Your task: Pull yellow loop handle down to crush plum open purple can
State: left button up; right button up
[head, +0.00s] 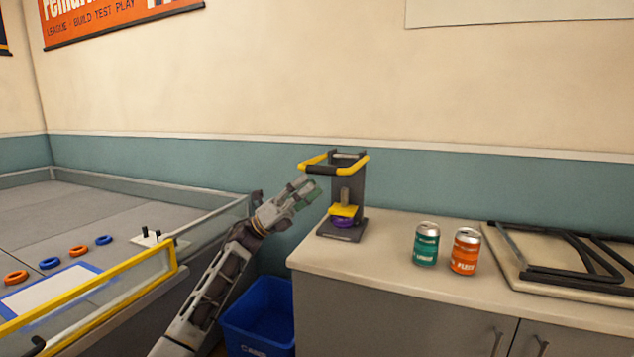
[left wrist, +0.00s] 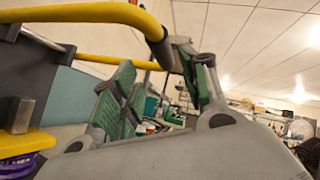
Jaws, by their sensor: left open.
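A dark can crusher (head: 350,196) stands on the left end of the counter. Its yellow loop handle (head: 308,168) is up at the top of the frame and also shows overhead in the left wrist view (left wrist: 90,13). A purple can (head: 344,222) sits under the yellow press plate (head: 344,210); only a low purple part shows, and it is partly seen in the left wrist view (left wrist: 18,166). My left gripper (head: 308,188) is open, just below the handle's left side. In the left wrist view my green-padded fingers (left wrist: 157,85) are near the handle's dark grip; contact cannot be told.
A teal can (head: 426,244) and an orange can (head: 466,251) stand on the counter (head: 380,262), right of the crusher. A dark frame (head: 570,258) lies farther right. A blue bin (head: 258,318) is on the floor, left of the cabinet. A walled field (head: 110,205) is at left.

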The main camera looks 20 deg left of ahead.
pick_arm(q)
jog(key=v, duration=0.6)
jog(key=shift+f, duration=0.15)
dwell(0.5)
